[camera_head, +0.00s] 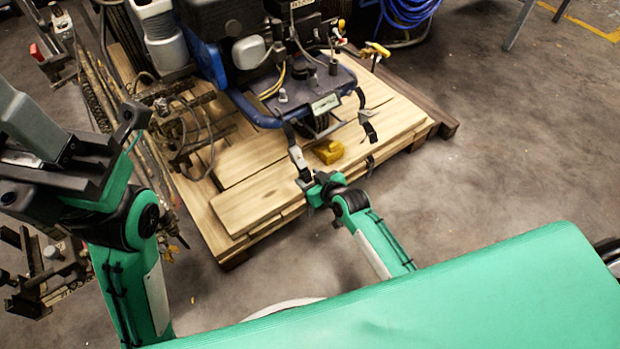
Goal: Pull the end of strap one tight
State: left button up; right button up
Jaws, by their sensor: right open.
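The line striper (325,88), with a blue frame, stands on a wooden pallet (250,195). A dark strap with a pale lower part (297,158) hangs from its front edge over the boards. A second dark strap piece (367,128) hangs further right. I cannot tell which is strap one. My right gripper (309,184) is open at the lower end of the left strap, close to it; I cannot tell whether they touch. My left arm (135,225) is folded at the left edge; its dark end (128,122) shows, but its jaw state is unclear.
A yellow block (328,151) lies on the pallet near my right gripper. Metal bars and cables (185,125) clutter the pallet's left side. A blue hose coil (410,10) is at the back. The concrete floor (510,140) on the right is free.

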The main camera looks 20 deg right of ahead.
dwell(0.4)
jog(key=shift+p, duration=0.45)
grip_shut()
jog(key=s+d+f+b, duration=0.1)
jog(key=s+f+b, duration=0.1)
jog(key=f, duration=0.5)
jog(key=shift+s+d+b, duration=0.15)
jog(key=shift+s+b, duration=0.15)
jog(key=shift+s, duration=0.55)
jog(key=shift+o, duration=0.4)
grip_release()
jog(key=shift+w+r, duration=0.1)
jog(key=o, duration=0.3)
